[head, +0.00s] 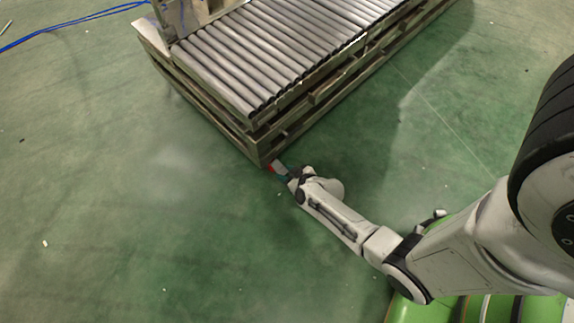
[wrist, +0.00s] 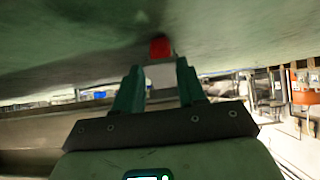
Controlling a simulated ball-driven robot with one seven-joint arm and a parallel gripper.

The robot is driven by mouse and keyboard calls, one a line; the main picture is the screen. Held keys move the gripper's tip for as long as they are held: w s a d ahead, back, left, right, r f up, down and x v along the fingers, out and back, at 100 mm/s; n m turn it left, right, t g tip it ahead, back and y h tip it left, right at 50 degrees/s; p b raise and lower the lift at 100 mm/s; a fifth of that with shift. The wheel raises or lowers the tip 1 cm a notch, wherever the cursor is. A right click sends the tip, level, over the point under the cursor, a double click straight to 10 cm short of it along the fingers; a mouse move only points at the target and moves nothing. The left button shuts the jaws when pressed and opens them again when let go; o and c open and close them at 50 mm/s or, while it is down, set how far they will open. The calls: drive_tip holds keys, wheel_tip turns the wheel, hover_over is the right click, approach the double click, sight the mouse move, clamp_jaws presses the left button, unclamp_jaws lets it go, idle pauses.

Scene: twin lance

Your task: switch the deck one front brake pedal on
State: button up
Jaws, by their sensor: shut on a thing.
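The brake pedal shows in the wrist view as a grey block with a red end (wrist: 160,47), between my two teal fingers. In the head view its red part (head: 270,168) is at the near bottom corner of the roller deck cart (head: 207,91), close to the floor. My gripper (head: 283,174) is at this corner, and it also shows in the wrist view (wrist: 161,76). It is shut on the pedal's grey part, with the red end sticking out past the fingertips. Whether the pedal is up or down cannot be told.
The cart has a row of metal rollers on top and a layered frame that rises just beyond my gripper. The green floor (head: 110,220) is open at the left and front. Blue cables (head: 75,22) lie at the upper left. The wrist view shows blurred shelving (wrist: 270,88) at the right.

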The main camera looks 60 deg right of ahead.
drive_tip(key=shift+f, duration=0.1)
idle(0.6)
drive_tip(key=o, duration=1.1)
drive_tip(key=shift+c, duration=0.2)
drive_tip(key=p+v, duration=0.5)
drive_tip(key=v, duration=0.6)
drive_tip(key=shift+p, duration=0.4)
drive_tip(key=shift+f, duration=0.2)
